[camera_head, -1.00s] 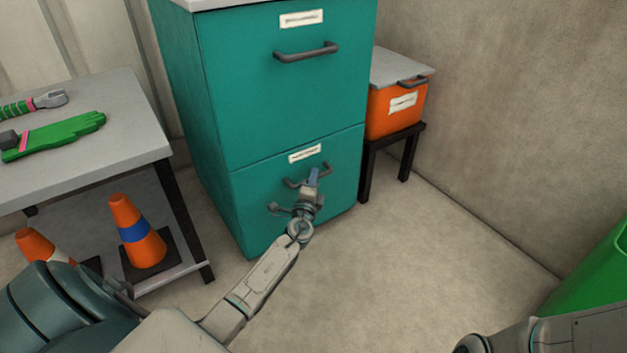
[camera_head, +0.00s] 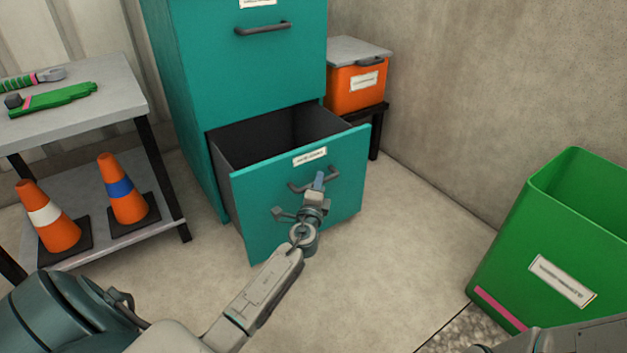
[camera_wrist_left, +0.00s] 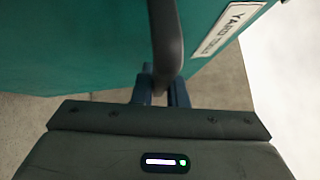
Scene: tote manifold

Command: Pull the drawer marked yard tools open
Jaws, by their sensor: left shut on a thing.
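A teal cabinet (camera_head: 190,90) stands at the centre of the head view. Its lower drawer (camera_head: 345,190) is pulled well out, and its dark inside shows, with nothing seen in it. The drawer bears a white label (camera_head: 310,157) that reads "YARD" and a second word in the left wrist view (camera_wrist_left: 228,28). My left gripper (camera_head: 319,181) is shut on the drawer's dark handle (camera_head: 298,187). In the left wrist view the handle (camera_wrist_left: 165,40) passes between the fingers (camera_wrist_left: 160,92). Only a piece of my right arm (camera_head: 570,338) shows at the lower right; its gripper is out of view.
The upper drawer (camera_head: 240,65) is shut. A green bin (camera_head: 510,240) stands at right. An orange box (camera_head: 345,95) sits on a black stand behind.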

